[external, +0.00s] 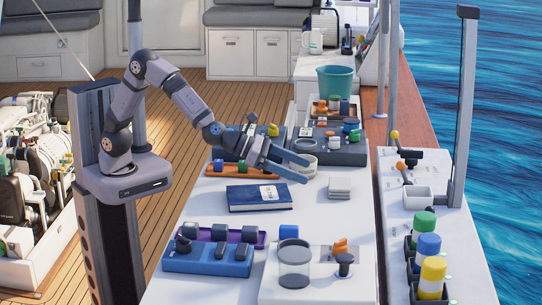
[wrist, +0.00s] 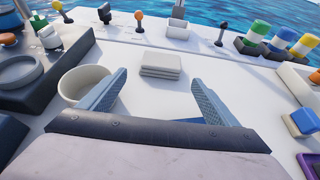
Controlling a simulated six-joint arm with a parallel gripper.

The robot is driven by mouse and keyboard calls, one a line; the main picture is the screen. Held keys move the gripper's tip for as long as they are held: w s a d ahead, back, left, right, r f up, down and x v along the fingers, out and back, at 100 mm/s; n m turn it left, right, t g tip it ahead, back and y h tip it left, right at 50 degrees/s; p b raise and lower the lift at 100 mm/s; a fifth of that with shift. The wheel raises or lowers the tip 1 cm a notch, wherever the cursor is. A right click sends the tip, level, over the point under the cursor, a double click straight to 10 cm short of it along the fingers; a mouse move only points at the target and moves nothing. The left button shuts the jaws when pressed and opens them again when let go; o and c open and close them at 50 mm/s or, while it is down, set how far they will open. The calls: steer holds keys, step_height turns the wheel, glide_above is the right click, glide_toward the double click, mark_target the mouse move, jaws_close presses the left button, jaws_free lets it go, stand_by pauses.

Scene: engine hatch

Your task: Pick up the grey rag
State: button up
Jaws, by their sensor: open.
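The grey rag (external: 340,187) is a small folded, layered square lying flat on the white table, right of the blue book. In the wrist view the rag (wrist: 161,65) lies ahead of my gripper, between the lines of its two fingers and apart from them. My gripper (external: 298,170) is open and empty, above the table to the left of and behind the rag in the external view. Its two blue-grey fingers also show wide apart in the wrist view (wrist: 160,90).
A white bowl (wrist: 82,84) stands close beside the left finger in the wrist view. A blue book (external: 256,198) lies left of the rag. Dark trays with parts (external: 345,153) are behind. A clear cylinder (external: 294,264) stands in front. The table around the rag is clear.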

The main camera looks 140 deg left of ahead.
mark_target(333, 182)
steer(key=shift+p+x, duration=0.85)
steer(key=shift+x, duration=2.55)
steer(key=shift+r+p+x, duration=0.2)
steer(key=shift+p+x, duration=0.95)
steer(key=shift+x, duration=1.55)
steer(key=c, duration=0.9)
